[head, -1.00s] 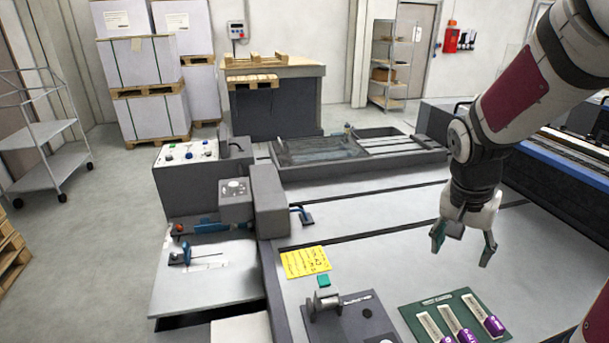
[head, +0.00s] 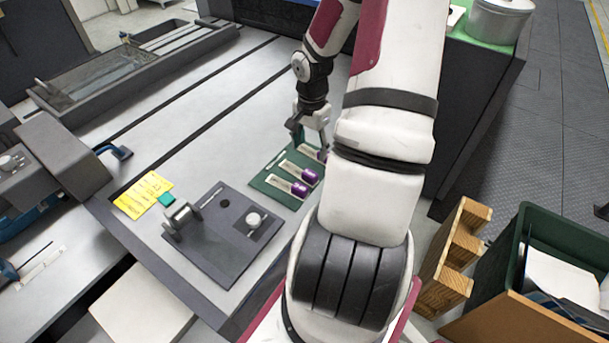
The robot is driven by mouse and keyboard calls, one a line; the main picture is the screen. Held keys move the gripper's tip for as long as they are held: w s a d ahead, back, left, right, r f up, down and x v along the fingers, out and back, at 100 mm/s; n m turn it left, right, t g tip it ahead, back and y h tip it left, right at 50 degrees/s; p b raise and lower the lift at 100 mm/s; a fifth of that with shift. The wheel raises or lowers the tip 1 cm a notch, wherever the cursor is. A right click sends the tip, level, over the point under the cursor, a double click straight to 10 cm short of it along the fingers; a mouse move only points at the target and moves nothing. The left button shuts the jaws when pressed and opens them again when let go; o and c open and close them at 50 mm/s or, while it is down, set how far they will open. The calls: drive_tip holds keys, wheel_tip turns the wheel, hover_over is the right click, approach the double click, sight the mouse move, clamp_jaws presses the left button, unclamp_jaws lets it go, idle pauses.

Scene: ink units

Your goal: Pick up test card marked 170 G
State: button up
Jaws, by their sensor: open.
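Test cards with purple ends lie on a dark green board (head: 268,186) on the grey machine bed in the head view. The nearest card (head: 282,186) and the middle card (head: 293,168) show most clearly. The farthest card (head: 306,151) is partly behind my gripper. Their markings are too small to read, so I cannot tell which is 170 G. My gripper (head: 309,146) is open, pointing down at the far end of the board. I cannot tell its height above the cards. My own arm covers the area right of the board.
A dark plate with a small device (head: 225,235) sits left of the board, beside a yellow note (head: 143,194). A green bin (head: 515,260) and a wooden pallet (head: 455,255) stand at right. The bed behind the note is clear.

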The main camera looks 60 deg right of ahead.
hover_over(310, 173)
drive_tip(key=f, duration=0.5)
drive_tip(key=shift+w+d+f, duration=0.2)
drive_tip(key=shift+s+a+f+b, duration=0.1)
drive_tip(key=shift+a+f+b, duration=0.05)
drive_tip(key=shift+f, duration=1.25)
drive_tip(key=shift+s+a+f+b, duration=0.1)
drive_tip(key=shift+f+b, duration=0.05)
drive_tip(key=shift+f, duration=1.25)
drive_tip(key=c, duration=1.2)
